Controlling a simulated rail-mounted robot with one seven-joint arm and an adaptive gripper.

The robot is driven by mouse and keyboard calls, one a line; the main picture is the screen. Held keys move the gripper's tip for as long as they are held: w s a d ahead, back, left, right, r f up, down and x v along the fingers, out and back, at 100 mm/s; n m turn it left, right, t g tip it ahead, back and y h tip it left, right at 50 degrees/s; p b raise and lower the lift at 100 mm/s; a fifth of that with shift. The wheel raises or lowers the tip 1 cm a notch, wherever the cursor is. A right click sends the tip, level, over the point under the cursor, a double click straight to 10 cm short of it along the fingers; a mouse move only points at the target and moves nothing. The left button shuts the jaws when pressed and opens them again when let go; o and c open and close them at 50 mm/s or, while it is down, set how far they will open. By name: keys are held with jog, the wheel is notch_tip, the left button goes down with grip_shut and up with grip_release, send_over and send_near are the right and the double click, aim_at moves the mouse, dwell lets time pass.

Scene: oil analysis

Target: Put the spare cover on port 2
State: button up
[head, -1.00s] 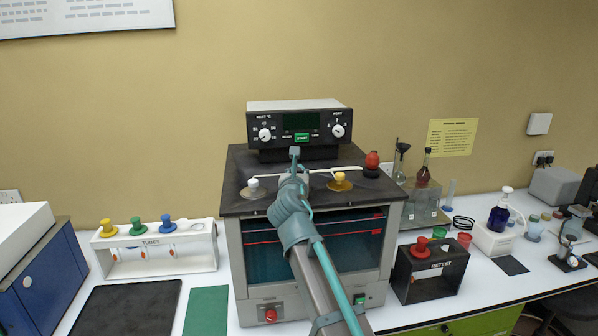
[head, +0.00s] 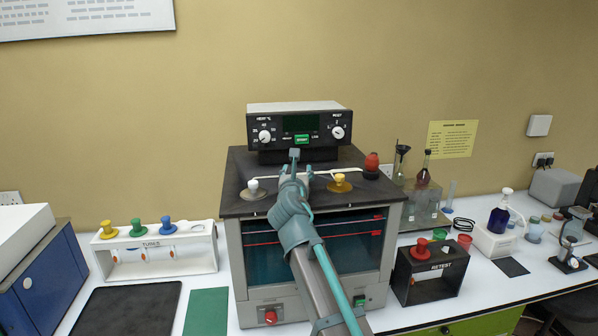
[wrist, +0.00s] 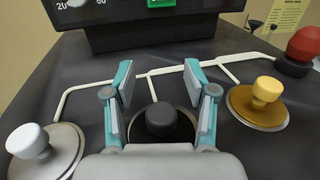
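A black-knobbed cover (wrist: 160,120) sits at the middle position on the dark bath top, between my fingers. My gripper (wrist: 160,88) is open, with its teal-backed fingers on either side of the black knob and a gap showing on both sides. It also shows in the head view (head: 296,172), where it hides the middle position. A silver cover with a white knob (wrist: 45,150) sits at the left position, also seen in the head view (head: 253,189). A gold cover with a yellow knob (wrist: 259,106) sits at the right position. No port numbers are legible.
A red bulb on a black base (head: 372,164) stands at the bath top's back right. The control box (head: 299,126) rises behind my gripper. White lines branch across the top. A tube rack (head: 157,250) stands left, and a black retest box (head: 430,272) right.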

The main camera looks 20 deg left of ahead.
jog(key=shift+g+h, duration=0.3)
jog(key=shift+h, duration=0.1)
jog(key=f, duration=0.1)
jog(key=d+f, duration=0.1)
jog(key=f, duration=0.1)
jog(key=s+f, duration=0.1)
jog(key=shift+s+d+f, duration=0.1)
jog(key=shift+d+f, duration=0.1)
jog(key=shift+f, duration=0.1)
jog(key=shift+s+d+r, duration=0.1)
jog(key=shift+s+d, duration=0.05)
jog(key=shift+s, duration=0.4)
jog(key=shift+y, duration=0.6)
jog(key=s+r, duration=0.1)
jog(key=s, duration=0.1)
jog(key=s+r, duration=0.1)
jog(key=s, duration=0.1)
jog(key=s+r, duration=0.1)
jog(key=s, duration=0.1)
jog(key=shift+d+r, duration=0.15)
jog(key=shift+r, duration=0.1)
jog(key=shift+d+r, duration=0.1)
jog(key=shift+r, duration=0.1)
jog(key=shift+w+r+p, duration=0.15)
jog(key=shift+p, duration=0.15)
jog(key=shift+r, duration=0.1)
